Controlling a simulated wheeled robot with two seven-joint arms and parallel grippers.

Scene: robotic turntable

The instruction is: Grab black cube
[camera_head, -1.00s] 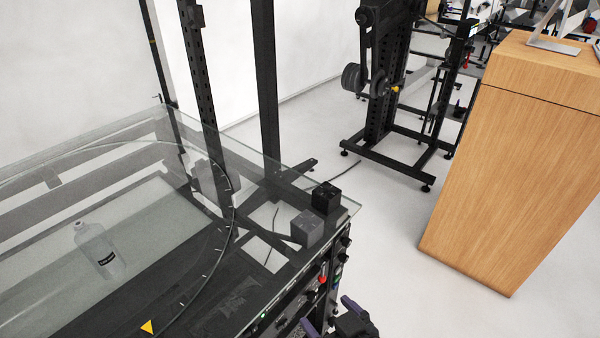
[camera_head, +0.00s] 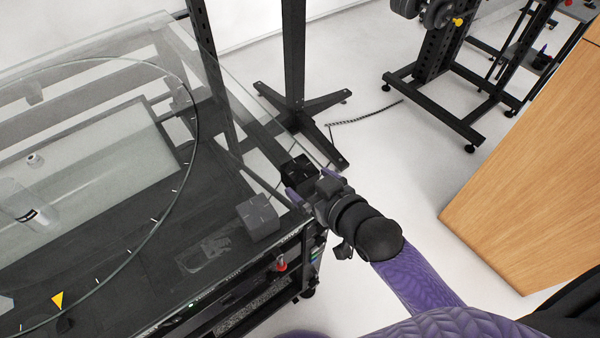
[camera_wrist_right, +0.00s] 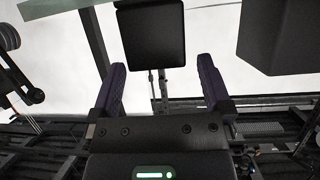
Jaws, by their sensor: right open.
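The black cube (camera_head: 300,169) sits at the right corner of the glass top. My right gripper (camera_head: 312,184) is just in front of it, partly covering it. The gripper is open and empty, with purple fingers. In the right wrist view the black cube (camera_wrist_right: 151,38) shows ahead, lined up with the gap between the fingertips (camera_wrist_right: 162,66). Whether the tips overlap its sides is hard to tell; no grip shows. My left gripper is not in view.
A grey cube (camera_head: 259,216) sits on the glass left of the gripper; a dark block, likely this one, shows in the right wrist view (camera_wrist_right: 283,38). A bottle (camera_head: 28,208) stands farther left. A wooden cabinet (camera_head: 540,190) stands at right, with clear floor between.

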